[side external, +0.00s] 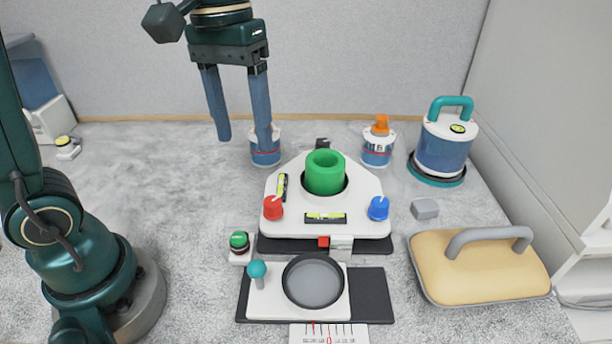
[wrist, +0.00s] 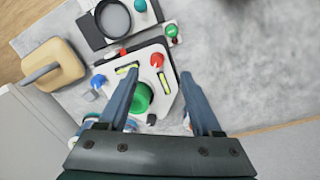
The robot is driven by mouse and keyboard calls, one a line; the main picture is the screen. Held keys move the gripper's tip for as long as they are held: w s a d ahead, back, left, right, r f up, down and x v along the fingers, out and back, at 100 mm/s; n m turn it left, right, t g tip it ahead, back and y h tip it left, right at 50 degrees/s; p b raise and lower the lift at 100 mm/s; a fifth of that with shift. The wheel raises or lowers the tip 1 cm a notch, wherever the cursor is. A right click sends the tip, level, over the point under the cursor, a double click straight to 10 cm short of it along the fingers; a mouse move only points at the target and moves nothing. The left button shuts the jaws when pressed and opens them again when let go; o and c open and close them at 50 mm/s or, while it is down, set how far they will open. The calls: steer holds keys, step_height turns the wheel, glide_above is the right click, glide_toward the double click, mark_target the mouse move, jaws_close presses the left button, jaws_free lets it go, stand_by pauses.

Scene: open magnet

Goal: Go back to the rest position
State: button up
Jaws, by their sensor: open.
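My gripper (side external: 245,143) is open and empty, with its two blue fingers pointing down. The fingers also show in the wrist view (wrist: 158,74), spread apart with nothing between the tips. A green ring-shaped cylinder (side external: 325,172) stands in the round opening of the plate, apart from my gripper. In the side external view the left canister (side external: 265,150) is partly hidden behind my right finger.
Another canister with an orange top (side external: 378,147) and a large teal-handled canister (side external: 444,140) stand at the back right. A yellow block with a grey handle (side external: 480,275) lies at right. A dish (side external: 314,283) sits in front. The grey surface at left is mostly free.

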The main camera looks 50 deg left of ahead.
steer(key=s+a+f+m+t, duration=0.1)
steer(key=s+f+m+t, duration=0.2)
steer(key=s, duration=0.4)
steer(key=shift+a+f+m+t+y, duration=0.15)
steer(key=shift+f+m+t+y, duration=0.35)
steer(key=shift+t, duration=0.8)
